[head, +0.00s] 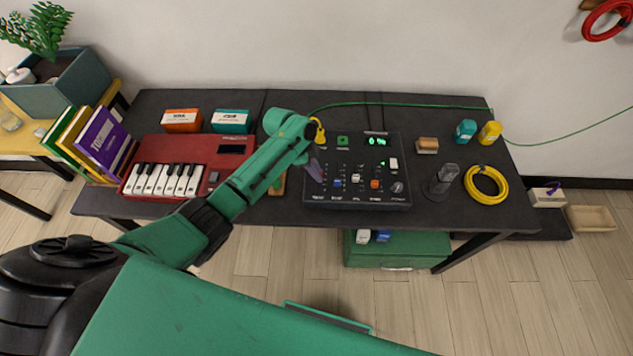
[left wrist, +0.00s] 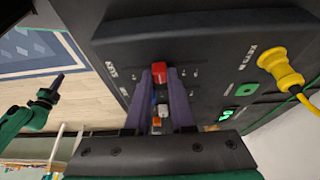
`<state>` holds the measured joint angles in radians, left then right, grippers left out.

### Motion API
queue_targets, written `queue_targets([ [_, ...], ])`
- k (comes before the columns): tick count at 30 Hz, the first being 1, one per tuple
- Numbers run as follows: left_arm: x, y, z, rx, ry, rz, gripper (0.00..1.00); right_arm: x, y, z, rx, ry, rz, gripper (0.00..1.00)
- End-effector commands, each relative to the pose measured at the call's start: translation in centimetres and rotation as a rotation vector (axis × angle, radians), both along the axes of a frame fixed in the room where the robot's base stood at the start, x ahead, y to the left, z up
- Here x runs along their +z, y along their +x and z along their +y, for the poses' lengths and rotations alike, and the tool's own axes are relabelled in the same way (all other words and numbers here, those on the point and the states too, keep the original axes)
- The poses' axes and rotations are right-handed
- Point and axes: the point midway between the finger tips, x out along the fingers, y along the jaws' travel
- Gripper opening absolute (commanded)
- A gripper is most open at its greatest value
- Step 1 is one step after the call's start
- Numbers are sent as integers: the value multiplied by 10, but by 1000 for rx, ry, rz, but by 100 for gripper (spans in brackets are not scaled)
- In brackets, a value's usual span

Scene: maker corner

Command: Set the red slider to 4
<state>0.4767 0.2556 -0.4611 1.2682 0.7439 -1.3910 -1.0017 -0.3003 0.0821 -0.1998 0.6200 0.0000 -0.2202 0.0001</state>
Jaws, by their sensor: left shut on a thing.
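The black control panel (head: 345,201) lies on the dark table, with a row of coloured slider caps. My left gripper (head: 316,171) reaches down over its left part. In the left wrist view, the purple fingers of my left gripper (left wrist: 161,77) are shut on the red slider cap (left wrist: 160,74). In the head view the fingers hide the red cap. Blue (head: 337,183), white (head: 355,178) and orange (head: 375,184) caps stand to its right. A green lit display (head: 376,141) sits at the panel's top; I cannot read it surely. My right gripper (left wrist: 57,83) shows small in the left wrist view.
A red keyboard (head: 176,175) lies left. A dark stand (head: 440,185) and a yellow cable coil (head: 486,185) are right of the panel.

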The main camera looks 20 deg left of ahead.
Motion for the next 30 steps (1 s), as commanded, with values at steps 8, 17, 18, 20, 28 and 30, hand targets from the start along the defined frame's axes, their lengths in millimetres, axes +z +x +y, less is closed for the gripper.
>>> queue_targets([
  [8,-1,-2,0,0,-1,5,52,2,0,0,0,0,0,0],
  [17,0,-2,0,-1,-1,4,52,2,0,1,0,1,-1,0],
  [18,1,-2,0,0,-1,3,52,2,0,1,0,2,-1,0],
  [20,4,-2,1,0,-2,2,52,2,0,2,-1,2,-1,0],
  [28,57,-7,24,0,2,-2,52,-1,0,3,-1,3,0,0],
  [30,77,-8,32,0,2,-2,52,-4,0,3,-1,3,0,0],
])
